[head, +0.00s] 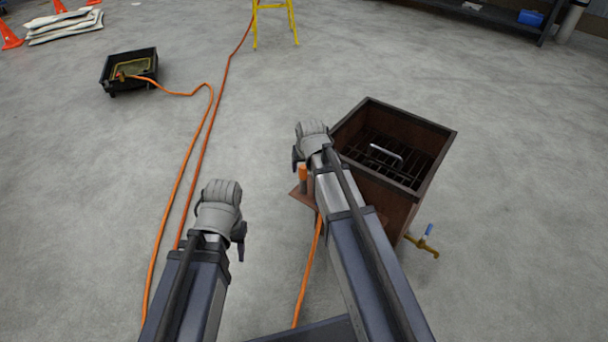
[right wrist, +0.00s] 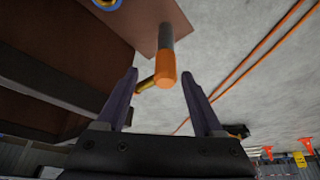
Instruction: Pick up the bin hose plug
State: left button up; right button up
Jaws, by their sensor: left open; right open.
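The brown bin (head: 430,150) stands right of centre in the head view, with a dark grate inside. An orange-topped grey cylinder, which looks like the bin hose plug (head: 303,173), stands upright on a small brown plate at the bin's left side. In the right wrist view the plug (right wrist: 165,72) shows ahead of and between the finger tips; I cannot tell whether they touch it. My right gripper (head: 298,158) is open beside the top of the plug. My left gripper (head: 240,247) is open and empty over bare floor, left of the bin.
An orange hose (head: 308,270) runs on the floor below the plate. A brass tap with a blue handle (head: 425,240) sits at the bin's right. A black tray (head: 128,72), long orange hoses (head: 190,150) and a yellow stand (head: 275,20) are farther off.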

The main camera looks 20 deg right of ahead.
jog(key=shift+a+b+x, duration=0.2)
jog(key=shift+b+x, duration=1)
jog(key=shift+x, duration=0.1)
jog(key=shift+a+b+x, duration=0.2)
jog(key=shift+b+x, duration=1)
jog(key=shift+x, duration=0.15)
jog(key=shift+r, duration=0.1)
jog(key=shift+c, duration=0.4)
grip_shut()
